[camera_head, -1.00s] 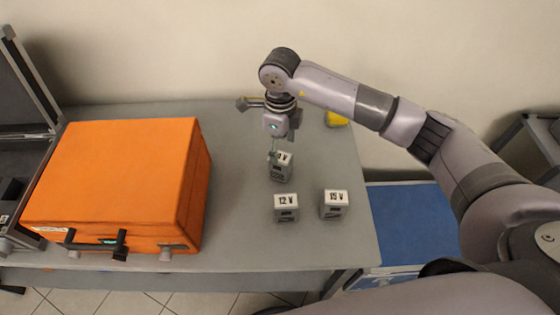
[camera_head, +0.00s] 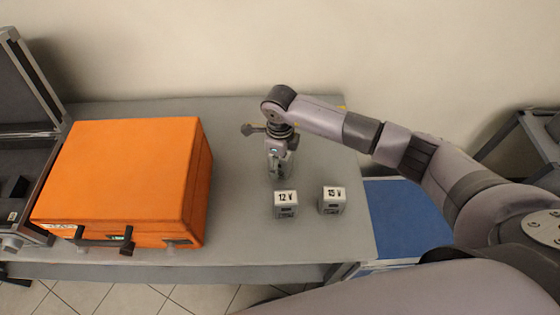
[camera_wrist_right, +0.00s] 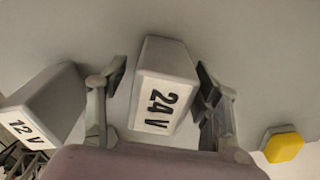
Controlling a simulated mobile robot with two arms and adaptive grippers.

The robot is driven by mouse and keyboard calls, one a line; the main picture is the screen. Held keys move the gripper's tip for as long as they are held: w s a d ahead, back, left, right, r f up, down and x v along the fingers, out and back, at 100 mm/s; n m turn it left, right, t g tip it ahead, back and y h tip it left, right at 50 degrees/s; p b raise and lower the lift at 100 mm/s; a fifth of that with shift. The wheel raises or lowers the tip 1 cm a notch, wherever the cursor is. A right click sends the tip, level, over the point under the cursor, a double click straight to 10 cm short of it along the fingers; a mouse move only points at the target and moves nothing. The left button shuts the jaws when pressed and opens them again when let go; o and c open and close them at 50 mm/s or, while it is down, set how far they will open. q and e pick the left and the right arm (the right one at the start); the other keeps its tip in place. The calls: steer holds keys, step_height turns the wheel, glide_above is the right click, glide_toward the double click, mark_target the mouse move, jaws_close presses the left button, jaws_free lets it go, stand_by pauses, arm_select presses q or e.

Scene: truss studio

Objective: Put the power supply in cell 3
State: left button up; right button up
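My right gripper (camera_head: 279,172) points down at the table, over a grey power supply that it mostly hides in the head view. In the right wrist view this power supply (camera_wrist_right: 165,85), labelled 24 V, stands between the fingers of the right gripper (camera_wrist_right: 162,82). The fingers are spread, with a gap visible at least on the left side. A 12 V power supply (camera_head: 286,205) and a 15 V one (camera_head: 332,201) stand nearer the table's front edge. The 12 V one also shows in the right wrist view (camera_wrist_right: 42,105). No numbered cell is readable. My left gripper is not in view.
A closed orange case (camera_head: 125,180) fills the table's left part. An open dark case (camera_head: 30,165) stands at the far left. A yellow-topped object (camera_wrist_right: 283,145) is near the right gripper. A blue surface (camera_head: 405,215) lies right of the table (camera_head: 235,235).

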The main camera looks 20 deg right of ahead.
steer(key=c, duration=1.3)
jaws_close()
steer(key=shift+r, duration=0.15)
